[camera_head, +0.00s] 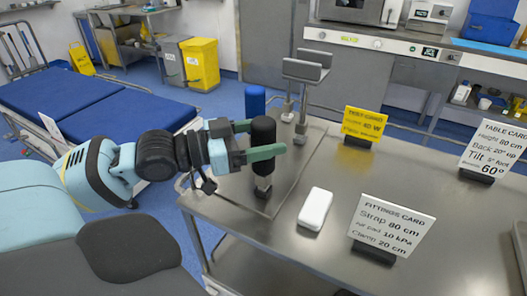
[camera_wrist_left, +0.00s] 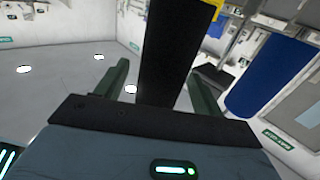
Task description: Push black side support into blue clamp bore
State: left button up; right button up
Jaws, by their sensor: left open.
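The black side support (camera_head: 263,131) is a dark upright roll at the left part of the steel table, with a metal foot (camera_head: 263,187) below it. My left gripper (camera_head: 260,141) is open, with its green fingers either side of the black support. The left wrist view also shows the black support (camera_wrist_left: 175,55) between the fingers, with gaps at both sides. A blue cylinder (camera_head: 255,100) stands just behind it and also shows in the left wrist view (camera_wrist_left: 268,80). Its lower part is hidden. I cannot make out a clamp bore. My right gripper is out of view.
The steel table (camera_head: 420,255) carries a white box (camera_head: 315,208), a fittings card (camera_head: 390,228), a yellow card (camera_head: 363,124) and a table card (camera_head: 495,150). A grey padded metal holder (camera_head: 305,72) stands behind the supports. Bare tabletop lies to the right of the black support.

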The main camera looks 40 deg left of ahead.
pick_arm(q)
jog(key=shift+x, duration=0.95)
jog(key=c, duration=1.1)
notch_tip(320, 180, up, 10)
jog(key=shift+r+p, duration=0.1)
jog(key=shift+p, duration=0.7)
jog(key=shift+c, duration=0.2)
jog(key=o, duration=0.5)
jog(key=c, duration=0.6)
jog(key=shift+s, duration=0.1)
